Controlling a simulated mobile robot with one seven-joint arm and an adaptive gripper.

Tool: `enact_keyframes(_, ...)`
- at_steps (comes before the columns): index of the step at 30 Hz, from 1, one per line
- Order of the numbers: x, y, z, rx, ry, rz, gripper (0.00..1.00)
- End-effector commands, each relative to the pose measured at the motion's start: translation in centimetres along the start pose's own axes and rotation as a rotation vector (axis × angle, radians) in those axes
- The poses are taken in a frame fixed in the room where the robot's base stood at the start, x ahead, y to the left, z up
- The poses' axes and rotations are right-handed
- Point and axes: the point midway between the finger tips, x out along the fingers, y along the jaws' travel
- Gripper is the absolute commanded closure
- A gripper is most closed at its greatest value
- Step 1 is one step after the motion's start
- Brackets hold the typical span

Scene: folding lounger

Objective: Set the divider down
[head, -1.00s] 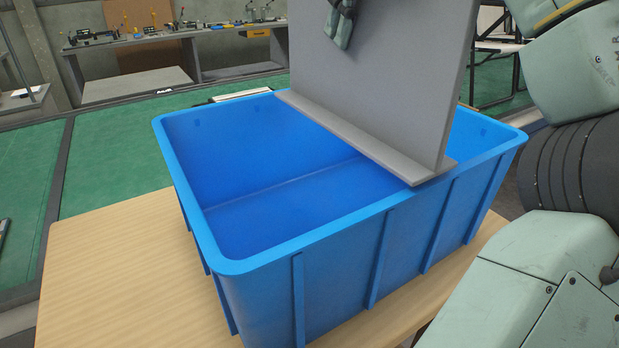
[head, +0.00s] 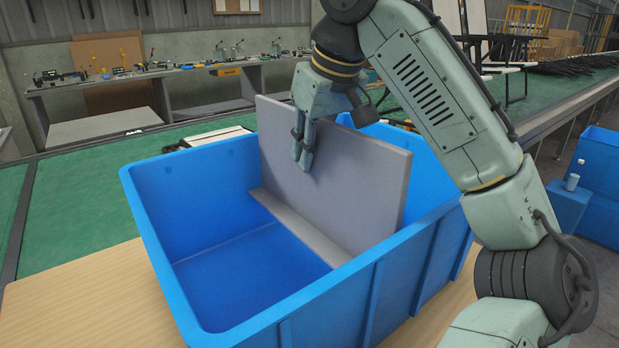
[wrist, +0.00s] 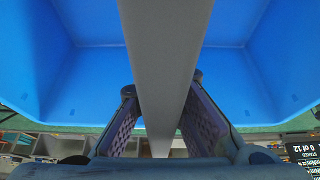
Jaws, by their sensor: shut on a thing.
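In the wrist view the divider (wrist: 167,60) passes between my two finger pads (wrist: 165,130), with blue bin interior on both sides.
The bin stands on a light wooden table (head: 90,300) with bare room at the left. A grey workbench (head: 180,85) with tools is at the back. More blue bins (head: 600,165) stand at the far right. The bin's left part is empty.

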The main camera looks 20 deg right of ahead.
Motion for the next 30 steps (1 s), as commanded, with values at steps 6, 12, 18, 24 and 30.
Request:
enact_keyframes(6,2.8,0.0,1.2,0.0,0.0,-0.002,1.0)
enact_keyframes(12,3.8,0.0,1.6,0.0,0.001,0.0,1.0)
enact_keyframes(18,3.8,0.0,1.6,0.0,0.001,0.0,1.0)
enact_keyframes(24,4.4,0.0,1.8,0.0,0.001,0.0,1.0)
enact_keyframes(30,4.9,0.0,2.0,0.0,0.001,0.001,1.0)
